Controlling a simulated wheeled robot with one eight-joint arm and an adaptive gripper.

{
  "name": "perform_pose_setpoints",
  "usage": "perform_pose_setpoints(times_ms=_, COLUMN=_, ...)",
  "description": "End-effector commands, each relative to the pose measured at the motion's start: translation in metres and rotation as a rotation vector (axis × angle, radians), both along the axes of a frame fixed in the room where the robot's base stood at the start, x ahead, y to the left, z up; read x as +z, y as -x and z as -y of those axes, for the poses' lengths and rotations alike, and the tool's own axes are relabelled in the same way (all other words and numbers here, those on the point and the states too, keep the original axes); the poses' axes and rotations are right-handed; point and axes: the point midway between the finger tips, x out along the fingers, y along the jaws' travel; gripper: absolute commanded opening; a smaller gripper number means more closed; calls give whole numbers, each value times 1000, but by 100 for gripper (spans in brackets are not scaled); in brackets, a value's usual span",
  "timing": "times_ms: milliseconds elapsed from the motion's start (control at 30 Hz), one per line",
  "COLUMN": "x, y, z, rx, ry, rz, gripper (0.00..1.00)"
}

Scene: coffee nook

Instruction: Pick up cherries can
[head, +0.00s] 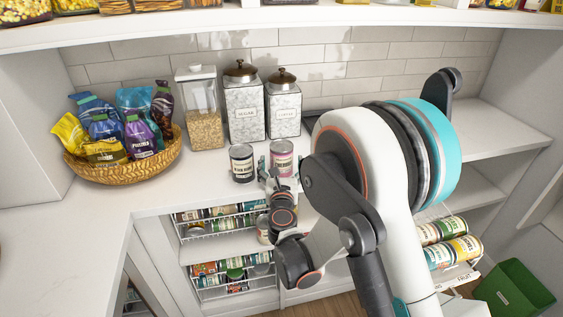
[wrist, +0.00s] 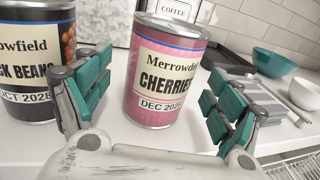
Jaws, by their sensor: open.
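The cherries can (head: 282,157) stands upright on the white counter, with a pink label reading "CHERRIES". In the wrist view the cherries can (wrist: 162,75) stands upright just beyond my fingers, between them in the picture. My gripper (wrist: 155,110) is open and empty, with one green-padded finger to the left of the can and the other to the right. In the head view my gripper (head: 275,172) is at the counter's front edge by the can, partly hidden by my arm. I cannot tell whether a finger touches the can.
A black beans can (head: 242,163) stands close at left; it also shows in the wrist view (wrist: 35,60). Behind are sugar (head: 244,105) and coffee (head: 284,110) canisters. Bowls (wrist: 278,65) stand at right. A snack basket (head: 125,170) is far left. Wire can racks (head: 220,228) sit below.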

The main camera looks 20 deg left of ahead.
Motion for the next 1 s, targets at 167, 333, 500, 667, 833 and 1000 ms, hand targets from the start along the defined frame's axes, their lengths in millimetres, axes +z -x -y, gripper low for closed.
perform_pose_setpoints(times_ms=167, x=-2, y=-21, z=-6, rx=-1, ry=0, rz=0, gripper=85)
perform_pose_setpoints(times_ms=333, x=0, y=-25, z=-8, rx=0, ry=0, rz=0, gripper=85)
perform_pose_setpoints(times_ms=500, x=0, y=-24, z=-8, rx=0, ry=0, rz=0, gripper=76)
perform_pose_setpoints(times_ms=667, x=0, y=-24, z=-8, rx=0, ry=0, rz=0, gripper=40)
perform_pose_setpoints(times_ms=833, x=0, y=-24, z=-8, rx=0, ry=0, rz=0, gripper=23)
perform_pose_setpoints(times_ms=1000, x=0, y=-24, z=-8, rx=0, ry=0, rz=0, gripper=23)
